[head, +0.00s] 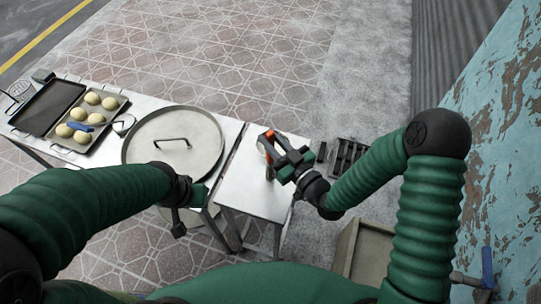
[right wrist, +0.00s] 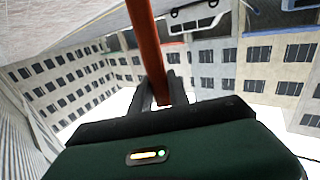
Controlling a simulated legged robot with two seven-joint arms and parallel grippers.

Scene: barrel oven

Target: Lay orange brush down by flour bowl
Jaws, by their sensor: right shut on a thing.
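My right gripper (head: 283,152) is over the small metal side table in the head view, shut on the orange brush (head: 268,134). In the right wrist view the brush's orange-brown handle (right wrist: 147,45) runs from the top edge down between the fingers (right wrist: 160,95). A pale rounded edge shows beside the gripper over the side table. It may be the flour bowl, but the gripper hides most of it and I cannot tell. My left gripper (head: 188,208) is in front of the round lid, and its finger gap is unclear.
The side table (head: 252,190) has bare room at its front. Left of it are a large round lid (head: 190,135), a tray of dough balls (head: 112,118) with a blue item (head: 80,127), and a dark tray (head: 48,108). A dark slotted crate (head: 345,155) stands right.

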